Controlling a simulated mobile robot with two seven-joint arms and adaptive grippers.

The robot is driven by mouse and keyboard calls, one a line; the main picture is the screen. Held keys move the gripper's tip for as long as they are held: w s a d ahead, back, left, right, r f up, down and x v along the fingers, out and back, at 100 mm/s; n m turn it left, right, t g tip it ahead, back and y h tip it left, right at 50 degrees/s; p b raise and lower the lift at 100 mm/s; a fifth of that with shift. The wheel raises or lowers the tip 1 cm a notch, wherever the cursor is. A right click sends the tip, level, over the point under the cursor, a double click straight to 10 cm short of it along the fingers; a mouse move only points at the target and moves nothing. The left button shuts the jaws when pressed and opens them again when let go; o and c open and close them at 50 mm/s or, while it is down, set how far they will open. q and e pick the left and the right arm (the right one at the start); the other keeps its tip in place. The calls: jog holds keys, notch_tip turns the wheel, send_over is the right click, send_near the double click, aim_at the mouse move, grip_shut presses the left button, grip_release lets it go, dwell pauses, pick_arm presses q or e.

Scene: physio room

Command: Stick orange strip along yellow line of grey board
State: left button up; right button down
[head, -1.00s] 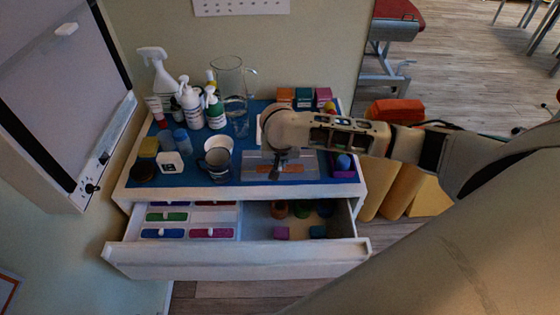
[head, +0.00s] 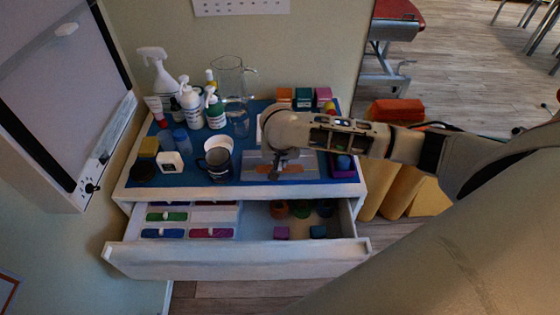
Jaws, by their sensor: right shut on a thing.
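The grey board (head: 252,175) lies flat on the blue top of the white drawer unit, near its front edge. The orange strip (head: 293,169) shows as a short orange band across the board. My right gripper (head: 274,174) comes in from the right and points down over the board, shut on the orange strip. Its fingers hide the middle of the strip. The yellow line cannot be made out, and I cannot tell whether the strip touches the board. My left gripper is not in view.
A dark mug (head: 217,163) stands left of the board, with spray bottles (head: 190,105) and a glass jug (head: 229,78) behind. Small boxes (head: 304,97) stand at the back right. The open drawer (head: 240,258) below holds coloured lidded boxes and rolls.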

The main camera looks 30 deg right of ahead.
aim_at(280, 165)
jog(key=shift+f, duration=0.2)
dwell(0.6)
jog(key=c, duration=2.1)
grip_release()
jog(key=shift+c, duration=0.2)
jog(key=o, duration=0.6)
jog(key=shift+r, duration=3.45)
